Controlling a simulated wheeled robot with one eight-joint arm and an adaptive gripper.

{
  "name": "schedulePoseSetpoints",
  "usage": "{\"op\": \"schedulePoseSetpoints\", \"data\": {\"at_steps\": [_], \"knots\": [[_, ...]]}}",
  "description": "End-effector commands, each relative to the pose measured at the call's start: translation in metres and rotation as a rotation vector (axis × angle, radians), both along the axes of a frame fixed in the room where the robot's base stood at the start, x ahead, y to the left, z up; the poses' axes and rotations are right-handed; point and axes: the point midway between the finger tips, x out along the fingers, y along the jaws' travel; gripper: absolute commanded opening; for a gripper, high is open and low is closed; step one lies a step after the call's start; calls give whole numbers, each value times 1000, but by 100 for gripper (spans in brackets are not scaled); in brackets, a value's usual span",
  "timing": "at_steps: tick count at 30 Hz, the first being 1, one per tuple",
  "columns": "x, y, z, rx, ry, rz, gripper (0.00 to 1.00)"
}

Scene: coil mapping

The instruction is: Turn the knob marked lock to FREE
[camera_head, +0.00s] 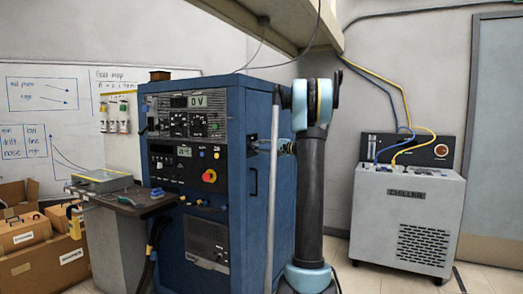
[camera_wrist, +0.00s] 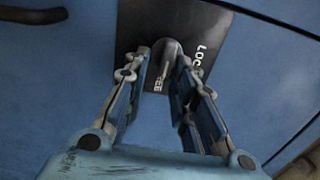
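In the wrist view, a dark knob (camera_wrist: 170,54) stands on a black plate (camera_wrist: 207,22) fixed to a blue panel. The plate carries white lettering: "LOC" shows at the right of the knob, and "EE" shows below it, partly covered. My gripper (camera_wrist: 163,70) has its two fingers on either side of the knob, apart, with a gap visible at the left finger. I cannot tell whether the right finger touches it. In the head view, my gripper (camera_head: 287,147) is at the right side of the blue cabinet (camera_head: 262,110), and the knob is hidden there.
In the head view, a grey pipe (camera_head: 272,190) stands close to the cabinet's side. A chiller (camera_head: 405,215) with hoses stands at right. A small bench (camera_head: 120,200) with tools and cardboard boxes (camera_head: 45,260) are at left. Floor shows between cabinet and chiller.

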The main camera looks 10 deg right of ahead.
Motion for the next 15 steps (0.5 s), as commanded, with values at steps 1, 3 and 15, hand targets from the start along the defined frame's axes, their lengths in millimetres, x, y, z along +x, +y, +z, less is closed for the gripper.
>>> {"op": "schedulePoseSetpoints", "data": {"at_steps": [1,3,15], "knots": [[0,0,1,1,-1,1,31],[-1,1,1,1,-1,1,31],[-10,-13,1,2,-2,0,31]]}}
